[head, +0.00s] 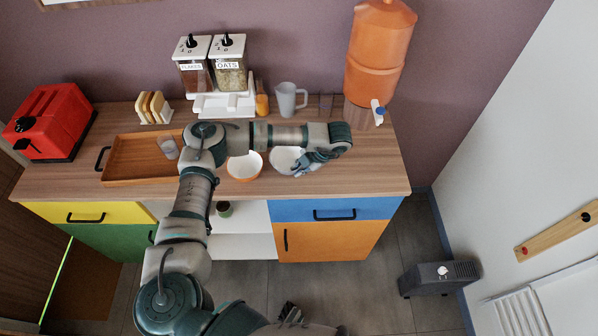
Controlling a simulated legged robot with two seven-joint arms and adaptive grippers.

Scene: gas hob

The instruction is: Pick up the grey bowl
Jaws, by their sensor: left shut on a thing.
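The grey bowl (281,161) is on the wooden counter, right of the orange bowl, and looks pale inside. My left arm reaches across the counter from the left, and its gripper (312,160) is at the right side of the grey bowl. The gripper is shut on that bowl's rim, and its fingers and wrist hide part of the right side. I cannot tell whether the bowl is clear of the counter. A dark part at the bottom edge looks like my right gripper (290,314), away from the counter, its jaws unclear.
The orange bowl (244,168) stands close on the left. A wooden tray (135,181) with a glass, a red toaster (48,122), cereal dispensers (213,65), a grey jug (288,98) and an orange water dispenser (376,55) stand around. The counter's right front (378,172) is clear.

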